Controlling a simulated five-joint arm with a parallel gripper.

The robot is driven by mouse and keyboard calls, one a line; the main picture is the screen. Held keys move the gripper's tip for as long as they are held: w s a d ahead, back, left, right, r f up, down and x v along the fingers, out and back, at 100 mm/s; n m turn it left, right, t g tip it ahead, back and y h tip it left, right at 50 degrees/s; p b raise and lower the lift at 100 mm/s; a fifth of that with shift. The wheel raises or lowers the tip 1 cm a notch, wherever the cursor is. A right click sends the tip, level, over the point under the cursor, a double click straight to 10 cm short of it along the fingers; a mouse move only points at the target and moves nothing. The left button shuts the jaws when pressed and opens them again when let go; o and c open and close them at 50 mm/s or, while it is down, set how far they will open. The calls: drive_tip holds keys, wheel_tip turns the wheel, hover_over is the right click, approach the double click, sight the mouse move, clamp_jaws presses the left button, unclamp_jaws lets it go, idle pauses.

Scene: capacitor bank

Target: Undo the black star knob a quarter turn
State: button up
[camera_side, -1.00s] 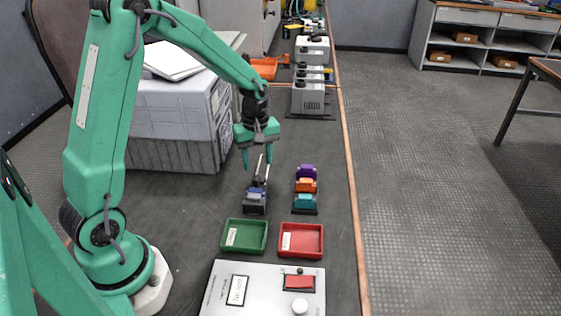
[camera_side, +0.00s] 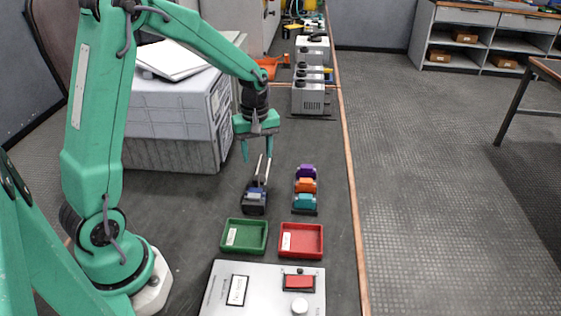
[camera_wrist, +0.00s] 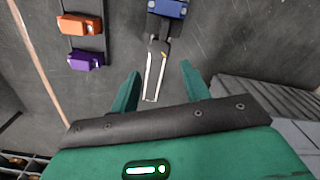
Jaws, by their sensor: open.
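My gripper (camera_side: 257,155) is open and empty above the bench, just beyond a dark fixture with a blue block (camera_side: 255,193). In the wrist view, my open fingers (camera_wrist: 160,75) lie either side of the fixture's pale two-pronged lever (camera_wrist: 154,78); contact cannot be told. The blue block (camera_wrist: 168,8) is at that view's top edge. I cannot make out a black star knob for certain. Small dark round parts top the grey boxes (camera_side: 308,100) at the back, but their shape is too small to tell.
A rack with purple, orange and teal blocks (camera_side: 306,185) stands right of the fixture. A green tray (camera_side: 225,248) and a red tray (camera_side: 283,253) lie in front. A control panel (camera_side: 265,285) with a red switch is nearest. A large grey case (camera_side: 170,155) stands left.

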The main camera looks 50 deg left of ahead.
drive_tip(key=m, duration=0.2)
drive_tip(key=r+m, duration=0.1)
drive_tip(key=m, duration=0.5)
drive_tip(key=shift+w+d+r, duration=0.1)
drive_tip(key=shift+r, duration=0.3)
drive_tip(key=shift+f, duration=0.25)
drive_tip(key=shift+f, duration=4.25)
drive_tip(key=c, duration=0.8)
drive_tip(key=shift+c, duration=0.2)
